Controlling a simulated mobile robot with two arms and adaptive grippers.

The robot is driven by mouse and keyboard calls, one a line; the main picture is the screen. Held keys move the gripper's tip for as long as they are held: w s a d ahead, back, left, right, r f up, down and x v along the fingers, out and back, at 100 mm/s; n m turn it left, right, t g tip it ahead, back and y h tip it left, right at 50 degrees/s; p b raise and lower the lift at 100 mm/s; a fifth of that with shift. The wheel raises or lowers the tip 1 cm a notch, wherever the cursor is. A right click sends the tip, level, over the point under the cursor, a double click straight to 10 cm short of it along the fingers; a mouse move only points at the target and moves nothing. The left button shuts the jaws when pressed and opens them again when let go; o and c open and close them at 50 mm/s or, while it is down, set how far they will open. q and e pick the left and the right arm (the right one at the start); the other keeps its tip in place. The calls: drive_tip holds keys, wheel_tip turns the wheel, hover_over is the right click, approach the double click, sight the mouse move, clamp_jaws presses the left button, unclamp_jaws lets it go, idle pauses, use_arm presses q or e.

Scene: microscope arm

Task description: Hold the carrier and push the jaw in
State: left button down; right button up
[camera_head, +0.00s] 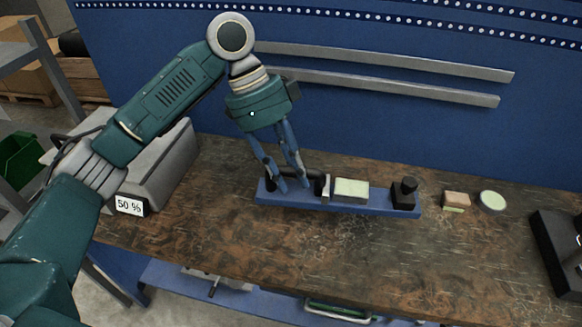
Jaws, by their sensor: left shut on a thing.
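A long blue base (337,207) lies on the workbench, left to right. On it stand a dark rounded bar (313,175) at the left, a thin light plate (326,188), a pale green-white block (351,190) and a black block with a knob (405,193) at the right end. I cannot tell for sure which part is the carrier and which the jaw. My left gripper (291,187) points down at the left part of the base, its fingers shut on the dark bar, partly hiding it. My right gripper is not in view.
A small tan block (456,200) and a round pale disc (491,200) lie right of the base. A black device (560,252) stands at the right edge. A grey box (158,165) with a "50 %" label (130,205) stands left. The bench front is clear.

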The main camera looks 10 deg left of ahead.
use_arm(q)
drive_tip(key=shift+d+f, duration=0.1)
drive_tip(key=shift+f, duration=1.1)
drive_tip(key=shift+f+b, duration=1.9)
drive_tip(key=shift+f, duration=5.3)
drive_tip(key=shift+s+f, duration=0.15)
drive_tip(key=shift+f, duration=0.05)
